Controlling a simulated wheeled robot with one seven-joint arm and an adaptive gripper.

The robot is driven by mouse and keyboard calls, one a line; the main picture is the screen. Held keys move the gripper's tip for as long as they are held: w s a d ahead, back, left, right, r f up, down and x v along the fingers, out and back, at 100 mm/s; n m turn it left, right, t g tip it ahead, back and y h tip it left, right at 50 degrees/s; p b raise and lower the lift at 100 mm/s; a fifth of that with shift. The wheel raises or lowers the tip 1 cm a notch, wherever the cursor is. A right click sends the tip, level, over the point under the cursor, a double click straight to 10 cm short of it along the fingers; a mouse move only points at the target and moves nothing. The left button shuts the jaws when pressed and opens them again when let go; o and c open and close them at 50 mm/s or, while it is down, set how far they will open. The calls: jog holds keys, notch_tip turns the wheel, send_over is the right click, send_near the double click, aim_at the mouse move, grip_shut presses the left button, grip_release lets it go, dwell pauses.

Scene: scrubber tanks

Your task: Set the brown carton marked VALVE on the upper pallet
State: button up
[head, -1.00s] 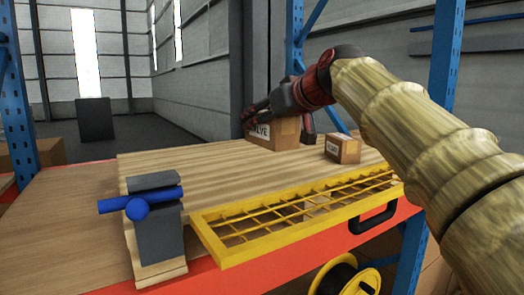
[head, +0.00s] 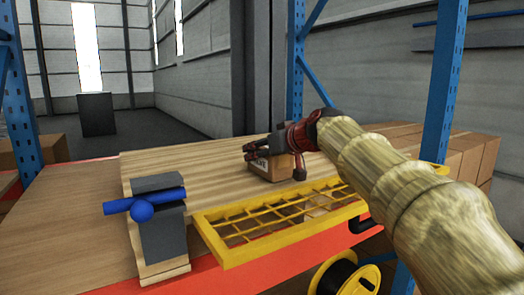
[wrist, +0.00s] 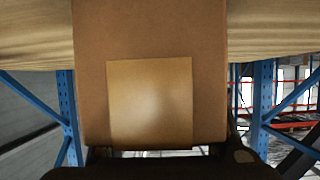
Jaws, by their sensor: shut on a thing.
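The brown carton marked VALVE (head: 271,173) is in my gripper (head: 274,152) in the head view. Part of its dark lettering shows under the fingers. The gripper is shut on it from above and behind. The carton is right down at the light wooden pallet boards (head: 205,165), near the yellow grid; I cannot tell whether its base touches. In the wrist view the carton (wrist: 150,35) fills the middle, with a paler square patch on its face. The pallet boards (wrist: 270,30) run behind it.
A yellow wire grid (head: 225,258) lies along the pallet's front right. A grey block with a blue valve handle (head: 143,205) stands at the front left. Blue rack posts (head: 441,85) rise at the sides. The boards left of the carton are clear.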

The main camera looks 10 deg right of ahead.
aim_at(270, 159)
jog(key=shift+w+f, duration=0.2)
jog(key=o, duration=1.4)
jog(key=shift+s, duration=0.1)
jog(key=shift+r, duration=0.2)
jog(key=b+v, duration=0.2)
jog(key=v, duration=1)
jog(key=shift+b, duration=0.3)
